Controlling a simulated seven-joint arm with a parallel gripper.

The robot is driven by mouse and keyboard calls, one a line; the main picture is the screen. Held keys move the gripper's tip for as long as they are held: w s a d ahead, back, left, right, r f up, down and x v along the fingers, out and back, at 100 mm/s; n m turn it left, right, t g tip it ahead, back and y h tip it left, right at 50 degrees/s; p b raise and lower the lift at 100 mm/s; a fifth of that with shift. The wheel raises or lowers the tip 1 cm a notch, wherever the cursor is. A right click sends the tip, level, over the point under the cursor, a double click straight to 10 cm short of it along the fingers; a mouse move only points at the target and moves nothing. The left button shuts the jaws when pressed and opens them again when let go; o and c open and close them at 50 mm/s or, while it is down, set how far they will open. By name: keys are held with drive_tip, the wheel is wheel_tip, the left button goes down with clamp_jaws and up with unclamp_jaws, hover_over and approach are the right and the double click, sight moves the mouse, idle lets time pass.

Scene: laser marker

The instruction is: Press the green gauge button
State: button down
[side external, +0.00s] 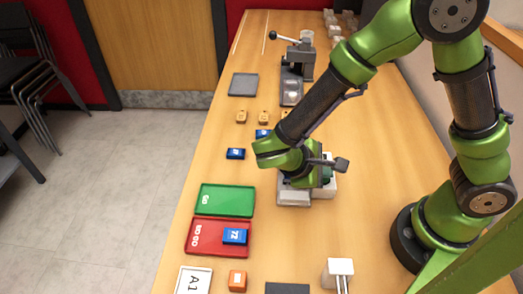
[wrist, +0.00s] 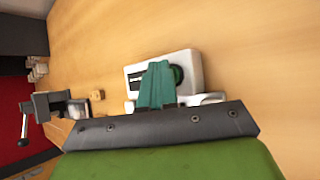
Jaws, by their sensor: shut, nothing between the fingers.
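The white gauge (wrist: 188,62) lies just beyond my fingertips in the wrist view, with a small dark display (wrist: 136,82) on its left. Its round dark-green button (wrist: 178,74) shows at the right edge of my fingers, partly covered by them. My gripper (wrist: 158,66) has its teal fingers together and empty, over the gauge between display and button. In the side view the gauge (side external: 329,188) stands mid-table under my wrist, which hides much of it. Whether my fingertips touch the gauge cannot be told.
A green tray (side external: 225,200) and a red tray (side external: 204,237) holding a blue block (side external: 235,236) lie at the front left. Another blue block (side external: 235,154) lies left of my wrist. A press-like stand (side external: 300,60) is farther back. Wood right of the gauge is clear.

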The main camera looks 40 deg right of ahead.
drive_tip(key=shift+r, duration=0.9)
wheel_tip(320, 180, up, 5)
drive_tip(key=shift+r, duration=0.1)
idle(0.3)
idle(0.5)
